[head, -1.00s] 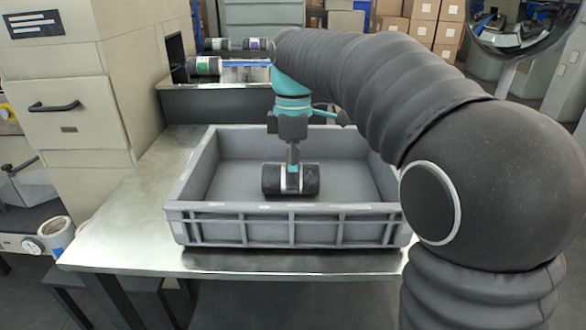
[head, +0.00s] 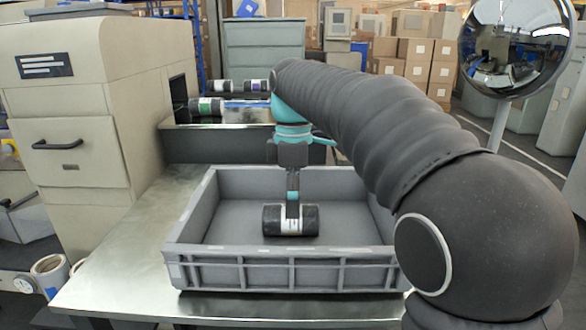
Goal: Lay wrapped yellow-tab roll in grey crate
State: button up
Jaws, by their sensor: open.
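A dark roll with a white band (head: 272,221) lies on its side on the floor of the grey crate (head: 290,277), near the middle. Its tab colour cannot be made out. My gripper (head: 293,208) points straight down at the roll's middle. It is open, with its fingertips just above or beside the top of the roll. The narrow view of the fingers hides their exact gap to it. The crate stands on a metal table and holds nothing else that I can see.
A dark roll with a green tab (head: 206,107) and one with a purple tab (head: 256,86) lie behind the crate, by the opening of a beige machine (head: 70,110). Bare metal table (head: 130,255) shows left of the crate. A round mirror (head: 515,45) stands right.

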notch_tip(320, 180, up, 9)
jog(key=w, duration=0.1)
dwell(0.3)
jog(key=shift+f, duration=0.1)
